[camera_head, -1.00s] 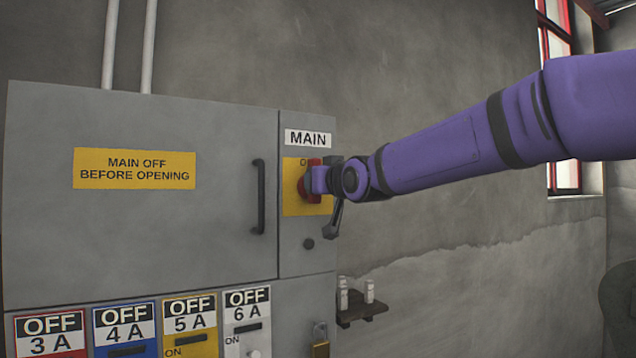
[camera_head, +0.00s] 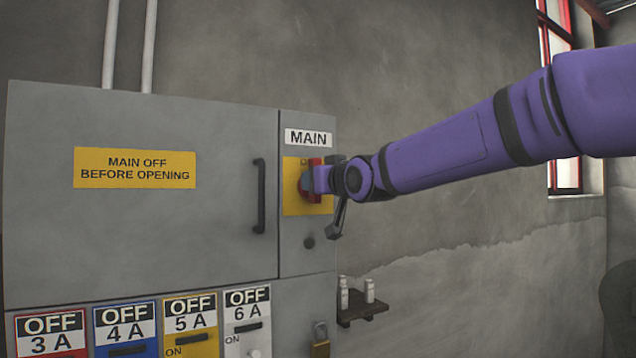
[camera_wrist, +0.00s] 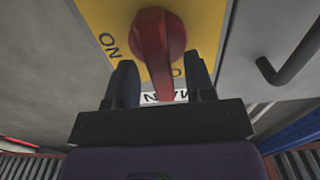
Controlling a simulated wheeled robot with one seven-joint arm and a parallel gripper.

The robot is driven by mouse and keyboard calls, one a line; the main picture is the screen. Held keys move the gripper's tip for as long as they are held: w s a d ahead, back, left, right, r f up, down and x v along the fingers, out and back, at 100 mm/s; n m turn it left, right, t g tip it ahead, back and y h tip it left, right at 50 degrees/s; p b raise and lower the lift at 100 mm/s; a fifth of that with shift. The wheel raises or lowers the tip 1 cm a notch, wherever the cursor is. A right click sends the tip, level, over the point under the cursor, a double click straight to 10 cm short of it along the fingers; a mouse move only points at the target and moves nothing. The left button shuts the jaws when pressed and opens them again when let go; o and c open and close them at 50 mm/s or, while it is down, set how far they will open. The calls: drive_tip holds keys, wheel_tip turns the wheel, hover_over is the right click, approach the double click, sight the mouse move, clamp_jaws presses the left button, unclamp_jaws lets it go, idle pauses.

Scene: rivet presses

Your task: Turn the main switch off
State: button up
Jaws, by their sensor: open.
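The main switch is a red rotary knob (camera_head: 305,184) on a yellow plate (camera_head: 294,206) under the MAIN label (camera_head: 308,138). My gripper (camera_head: 318,180) is at the knob and hides part of it. In the wrist view, which is upside down, the red knob (camera_wrist: 158,45) has its handle pointing toward the MAIN lettering. ON is at the side, and a word starting with O is partly covered by the handle. My gripper (camera_wrist: 160,60) is open, with one finger on each side of the handle and gaps between.
The grey cabinet door has a black handle (camera_head: 260,196) left of the switch. Below are several labelled breaker switches, such as 6 A (camera_head: 247,312), and a padlock (camera_head: 320,344).

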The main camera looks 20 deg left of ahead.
drive_tip(key=v, duration=1)
